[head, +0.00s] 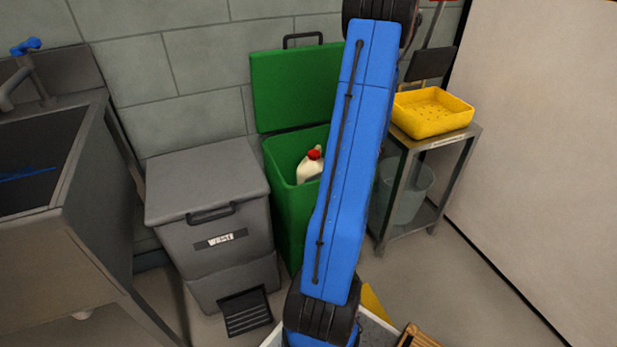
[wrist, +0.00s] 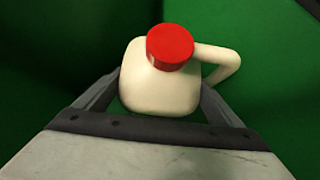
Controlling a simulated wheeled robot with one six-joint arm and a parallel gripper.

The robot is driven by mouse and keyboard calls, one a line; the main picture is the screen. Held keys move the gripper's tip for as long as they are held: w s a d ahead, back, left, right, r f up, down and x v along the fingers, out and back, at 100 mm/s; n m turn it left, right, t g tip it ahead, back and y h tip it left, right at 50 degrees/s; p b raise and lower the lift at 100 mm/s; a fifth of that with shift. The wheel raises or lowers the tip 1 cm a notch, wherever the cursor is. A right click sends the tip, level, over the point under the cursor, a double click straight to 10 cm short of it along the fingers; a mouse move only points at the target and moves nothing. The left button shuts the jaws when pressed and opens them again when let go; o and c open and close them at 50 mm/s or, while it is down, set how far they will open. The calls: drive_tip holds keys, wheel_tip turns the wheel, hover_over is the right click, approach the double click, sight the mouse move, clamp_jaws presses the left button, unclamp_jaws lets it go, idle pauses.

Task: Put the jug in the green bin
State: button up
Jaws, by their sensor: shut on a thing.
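The jug (head: 309,168) is cream white with a red cap and a side handle. It shows inside the mouth of the green bin (head: 284,153), whose lid (head: 295,85) stands open against the wall. In the wrist view the jug (wrist: 160,85) is upright between the two fingers of my gripper (wrist: 160,105), which is shut on it. Green bin walls (wrist: 60,50) surround it there. My blue arm hides the right part of the bin in the head view. I cannot tell whether the jug touches the bin's floor.
A grey lidded bin (head: 207,175) with a pedal stands left of the green bin, its lid shut. A sink (head: 50,165) is at far left. A metal cart (head: 440,140) with a yellow tray (head: 432,112) and a translucent bucket (head: 408,190) stands at right.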

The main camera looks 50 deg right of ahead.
drive_tip(key=shift+x, duration=2.75)
drive_tip(key=shift+w+f, duration=0.1)
drive_tip(key=shift+f, duration=0.6)
drive_tip(key=o, duration=0.9)
drive_tip(key=shift+r, duration=0.5)
drive_tip(key=v, duration=1.2)
drive_tip(key=shift+r, duration=0.15)
